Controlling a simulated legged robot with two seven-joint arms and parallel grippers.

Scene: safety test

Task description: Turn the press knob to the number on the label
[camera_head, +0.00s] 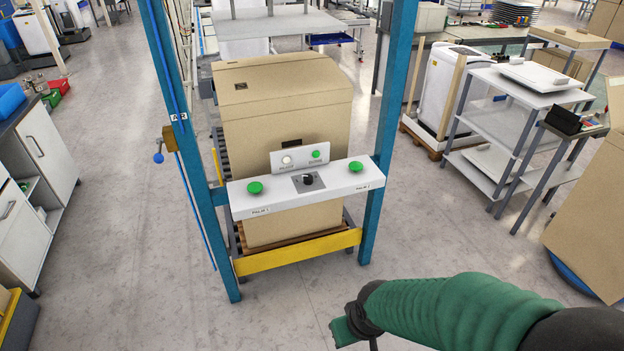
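The dark press knob (307,180) sits on a small grey plate in the middle of the white control bar (278,201). Its pointer direction and any numbers are too small to read. A green palm button sits on each side, marked PALM 1 (255,187) and PALM 2 (355,166). A small white label (178,117) with unreadable dark characters is on the left blue post. My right gripper (345,329), on a green-sleeved arm, is low in front of the press, apart from the bar. Its fingers cannot be made out clearly. My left gripper is out of view.
A large cardboard box (285,110) stands behind the bar between two blue posts (390,110). A yellow beam (298,251) crosses below. A blue-knobbed lever (158,157) sticks out left. A grey shelf cart (510,125) stands right. The floor in front is clear.

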